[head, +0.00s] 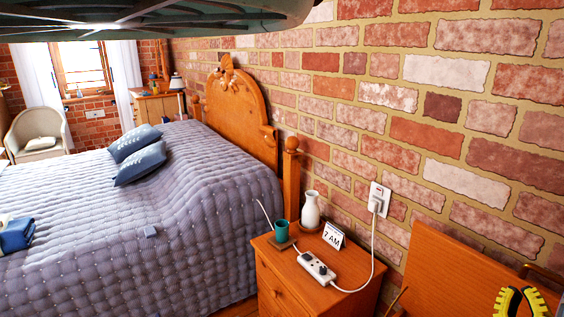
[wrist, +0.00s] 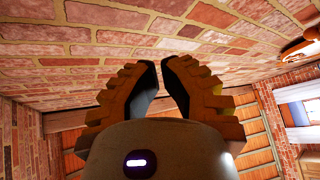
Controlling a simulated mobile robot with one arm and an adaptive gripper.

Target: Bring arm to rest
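My gripper (head: 522,300) shows at the bottom right corner of the head view, with yellow and black fingers. In the wrist view, my gripper (wrist: 160,62) has its two fingers pointing up in the picture. A narrow gap shows between the fingertips, with nothing held in it. The gripper is in front of the brick wall (head: 440,140), to the right of the wooden nightstand (head: 322,300). Most of my arm is out of view.
The nightstand holds a green cup (head: 282,231), a white vase (head: 311,210), a clock card (head: 334,235) and a power strip (head: 318,266). Its cord runs to a wall socket (head: 380,198). A wooden board (head: 450,268) is near my gripper. A bed (head: 190,220) fills the left.

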